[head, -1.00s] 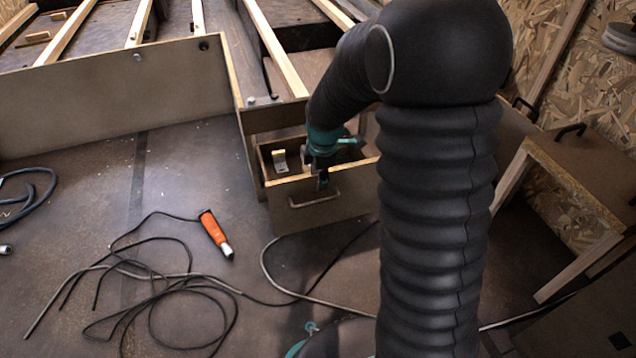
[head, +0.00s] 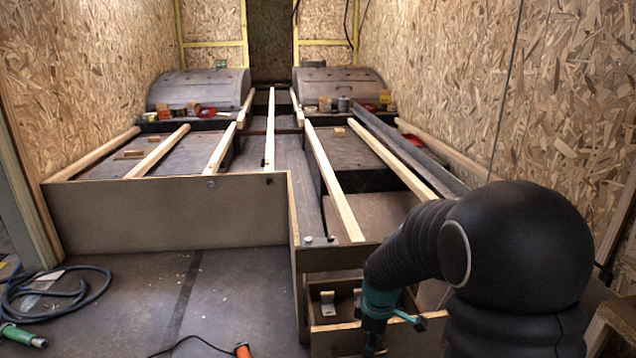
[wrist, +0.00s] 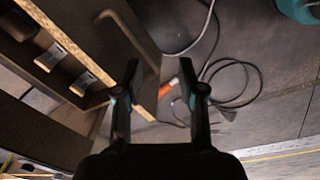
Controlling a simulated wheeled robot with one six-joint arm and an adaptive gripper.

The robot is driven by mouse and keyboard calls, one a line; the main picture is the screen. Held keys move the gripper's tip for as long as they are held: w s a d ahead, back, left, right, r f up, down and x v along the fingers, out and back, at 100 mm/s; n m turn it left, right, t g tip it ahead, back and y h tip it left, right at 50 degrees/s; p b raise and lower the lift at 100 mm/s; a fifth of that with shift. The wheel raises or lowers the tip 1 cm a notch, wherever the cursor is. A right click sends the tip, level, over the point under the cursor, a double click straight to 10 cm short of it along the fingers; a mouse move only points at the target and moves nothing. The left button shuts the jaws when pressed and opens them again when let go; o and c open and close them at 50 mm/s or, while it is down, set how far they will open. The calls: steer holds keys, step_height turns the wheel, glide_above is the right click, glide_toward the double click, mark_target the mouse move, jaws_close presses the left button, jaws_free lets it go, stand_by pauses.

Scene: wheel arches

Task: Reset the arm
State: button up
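My gripper (wrist: 160,95) is open and empty in the wrist view, its two dark fingers spread apart with floor and the drawer's edge behind them. In the head view my gripper (head: 374,345) hangs at the open drawer (head: 332,336), its tips near the bottom edge of the picture. My dark sleeved arm fills the lower right of the head view. In the wrist view the drawer (wrist: 85,62) lies at the upper left, with metal brackets (wrist: 84,84) inside. A bracket (head: 328,303) also shows in the drawer in the head view.
Wooden slats (head: 270,130) span the frame, and two wheel arches (head: 200,88) stand at the back with small items by them. A dark cable (head: 60,295) and a green-handled tool (head: 22,335) lie at left. An orange tool (head: 243,351) is on the floor. The left floor is mostly clear.

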steer(key=s+d+r+m+t+p, duration=0.1)
steer(key=s+r+m+p, duration=0.3)
steer(key=s+r, duration=0.7)
steer(key=s+d+r+m+t+p, duration=0.2)
steer(key=s+r+m+p, duration=0.3)
steer(key=r, duration=1.2)
steer(key=s+m+t, duration=0.1)
steer(key=s+m, duration=0.3)
steer(key=s, duration=0.3)
steer(key=shift+r+m+t, duration=0.3)
steer(key=shift+r, duration=0.1)
steer(key=shift+s, duration=0.1)
